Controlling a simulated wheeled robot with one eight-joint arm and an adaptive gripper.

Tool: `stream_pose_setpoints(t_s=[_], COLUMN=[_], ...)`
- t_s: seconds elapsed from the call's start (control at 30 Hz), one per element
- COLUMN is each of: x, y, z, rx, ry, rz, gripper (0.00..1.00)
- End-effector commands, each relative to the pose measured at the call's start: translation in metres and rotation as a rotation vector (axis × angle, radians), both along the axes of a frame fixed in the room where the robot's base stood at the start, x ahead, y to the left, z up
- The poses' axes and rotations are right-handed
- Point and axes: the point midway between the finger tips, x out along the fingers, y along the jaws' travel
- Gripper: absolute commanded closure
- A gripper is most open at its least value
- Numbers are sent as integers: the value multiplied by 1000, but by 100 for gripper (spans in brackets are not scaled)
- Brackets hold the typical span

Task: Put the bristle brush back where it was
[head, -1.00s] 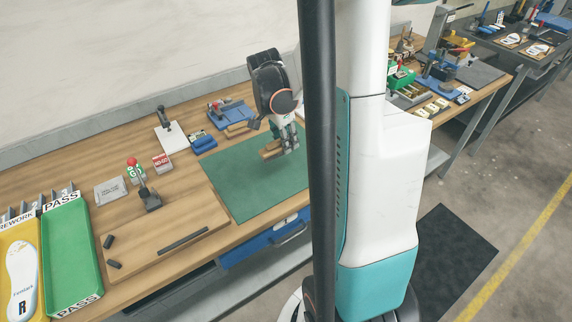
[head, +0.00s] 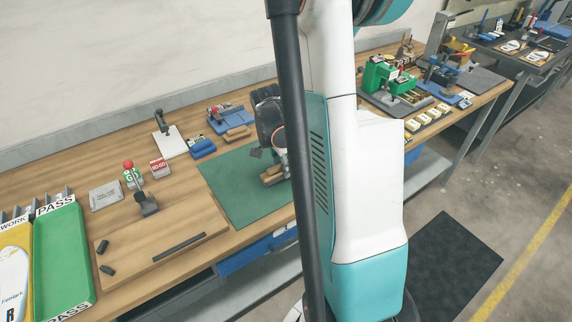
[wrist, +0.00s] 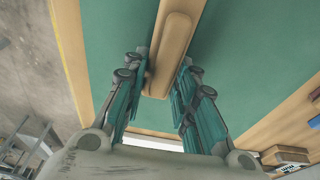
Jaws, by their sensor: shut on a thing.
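The bristle brush shows its wooden back in the wrist view (wrist: 170,45), lying lengthwise between my fingers. My gripper (wrist: 160,82) is shut on it, one finger pair on each side. The bristles are hidden. In the head view the brush (head: 272,176) is over the right part of the green mat (head: 232,195); I cannot tell whether it touches the mat. My gripper (head: 283,165) is partly hidden there behind my dark post.
A wooden block (head: 238,133) lies behind the mat by a blue fixture (head: 226,114). A blue block (head: 202,147) and a white plate with a stand (head: 170,143) are to its left. A wooden board (head: 165,225) and green tray (head: 62,258) lie further left. The mat's left part is clear.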

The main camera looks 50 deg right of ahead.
Motion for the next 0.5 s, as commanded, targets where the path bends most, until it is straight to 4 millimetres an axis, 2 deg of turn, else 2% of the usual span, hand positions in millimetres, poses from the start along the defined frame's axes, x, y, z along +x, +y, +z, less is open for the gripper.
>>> stream_pose_setpoints(t_s=[0.07,0.1,0.17,0.5], x=[0,0,0,0], y=[0,0,0,0], z=[-3,-3,-3,-2], rx=[0,0,0,0], ry=[0,0,0,0], rz=[0,0,0,0], gripper=[100,70,56,54])
